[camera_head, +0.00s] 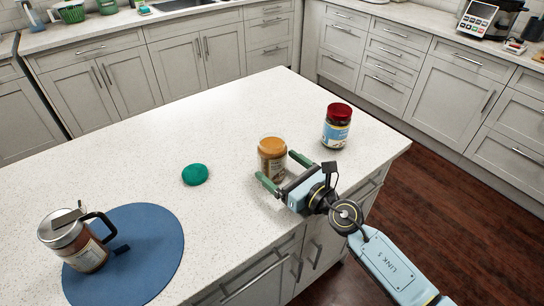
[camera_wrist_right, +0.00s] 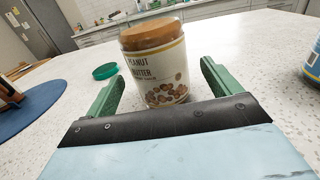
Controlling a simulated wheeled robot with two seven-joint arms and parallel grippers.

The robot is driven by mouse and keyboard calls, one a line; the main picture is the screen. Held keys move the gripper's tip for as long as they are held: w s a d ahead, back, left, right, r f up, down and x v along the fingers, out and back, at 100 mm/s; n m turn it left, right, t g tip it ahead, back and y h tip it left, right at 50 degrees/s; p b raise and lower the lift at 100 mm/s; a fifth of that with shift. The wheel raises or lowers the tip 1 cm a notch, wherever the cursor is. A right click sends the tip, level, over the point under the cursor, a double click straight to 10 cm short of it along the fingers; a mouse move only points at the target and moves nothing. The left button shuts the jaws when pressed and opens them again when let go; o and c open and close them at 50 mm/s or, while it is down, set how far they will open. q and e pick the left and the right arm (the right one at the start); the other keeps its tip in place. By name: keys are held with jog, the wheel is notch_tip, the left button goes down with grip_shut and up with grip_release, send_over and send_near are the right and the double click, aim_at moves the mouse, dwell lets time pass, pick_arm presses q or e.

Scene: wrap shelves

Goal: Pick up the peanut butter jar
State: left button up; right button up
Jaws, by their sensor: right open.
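The peanut butter jar (camera_head: 271,160) stands upright on the white island counter, with an orange-brown lid. In the right wrist view the jar (camera_wrist_right: 160,70) shows its label reading peanut butter, straight ahead between the fingers. My right gripper (camera_head: 282,170) is open, one green finger on each side of the jar's near part. In the right wrist view the gripper (camera_wrist_right: 160,88) shows its fingers apart, with gaps beside the jar; it does not hold it. The jar's base is partly hidden behind the gripper body. My left gripper does not show.
A red-lidded jar (camera_head: 337,128) with a blue label stands right of the peanut butter jar. A green lid-like disc (camera_head: 195,174) lies to its left. A glass jug (camera_head: 73,243) stands on a blue round mat (camera_head: 150,258) at front left. The counter (camera_head: 200,125) behind is clear.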

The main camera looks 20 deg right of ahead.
aim_at(267, 155)
jog(key=x, duration=0.4)
jog(key=shift+w+a+r, duration=0.15)
jog(key=shift+w+r, duration=0.05)
jog(key=shift+r, duration=0.15)
jog(key=shift+w+a, duration=0.1)
jog(key=shift+w, duration=0.3)
jog(key=shift+c, duration=1.1)
jog(key=c, duration=1.2)
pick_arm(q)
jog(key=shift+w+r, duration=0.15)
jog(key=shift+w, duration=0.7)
pick_arm(e)
jog(key=shift+r, duration=0.1)
jog(key=shift+c, duration=0.3)
